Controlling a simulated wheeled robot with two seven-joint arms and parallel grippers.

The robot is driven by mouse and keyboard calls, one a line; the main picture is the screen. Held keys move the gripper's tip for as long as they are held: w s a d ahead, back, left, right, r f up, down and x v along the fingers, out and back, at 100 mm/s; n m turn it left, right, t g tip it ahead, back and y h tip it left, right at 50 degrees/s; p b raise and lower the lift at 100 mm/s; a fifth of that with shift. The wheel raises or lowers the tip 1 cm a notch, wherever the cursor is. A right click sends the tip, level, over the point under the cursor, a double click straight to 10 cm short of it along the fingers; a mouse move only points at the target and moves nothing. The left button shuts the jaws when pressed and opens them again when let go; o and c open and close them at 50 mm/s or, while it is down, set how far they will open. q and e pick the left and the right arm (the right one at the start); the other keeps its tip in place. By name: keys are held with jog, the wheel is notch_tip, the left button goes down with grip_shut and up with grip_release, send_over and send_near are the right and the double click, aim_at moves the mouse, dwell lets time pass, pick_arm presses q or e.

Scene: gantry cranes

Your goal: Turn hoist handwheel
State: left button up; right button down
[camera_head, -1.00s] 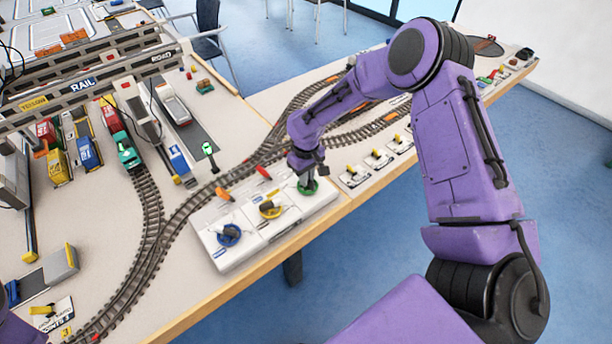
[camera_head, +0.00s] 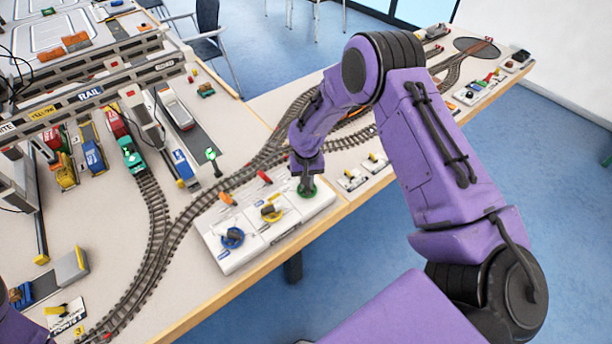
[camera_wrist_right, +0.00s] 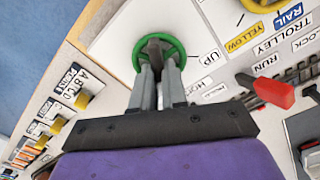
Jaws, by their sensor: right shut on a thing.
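The green handwheel (camera_head: 308,193) sits at the right end of the white control panel (camera_head: 232,262). In the right wrist view its green rim (camera_wrist_right: 181,47) surrounds a dark bar across the middle, with an "UP" label beside it. My right gripper (camera_head: 306,180) points down into the wheel. In the wrist view its grey fingers (camera_wrist_right: 159,70) are closed on the wheel's dark central bar. The finger tips and part of the bar are hard to separate. My left gripper is out of view; only a bit of purple arm shows at the lower left.
A yellow handwheel (camera_head: 271,214) and a blue handwheel (camera_head: 232,238) are on the same panel, with an orange lever (camera_head: 227,199) and a red lever (camera_head: 265,177) behind. Tracks run behind the panel. Small yellow switches (camera_head: 352,178) stand to the right.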

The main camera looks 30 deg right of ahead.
jog(key=shift+d+r+m+p, duration=0.1)
jog(key=shift+m+p, duration=0.45)
jog(key=shift+m, duration=0.95)
jog(key=c, duration=1.2)
grip_release()
jog(key=shift+o, duration=0.2)
notch_tip(320, 180, up, 10)
jog(key=b, duration=0.2)
jog(key=shift+r, duration=0.2)
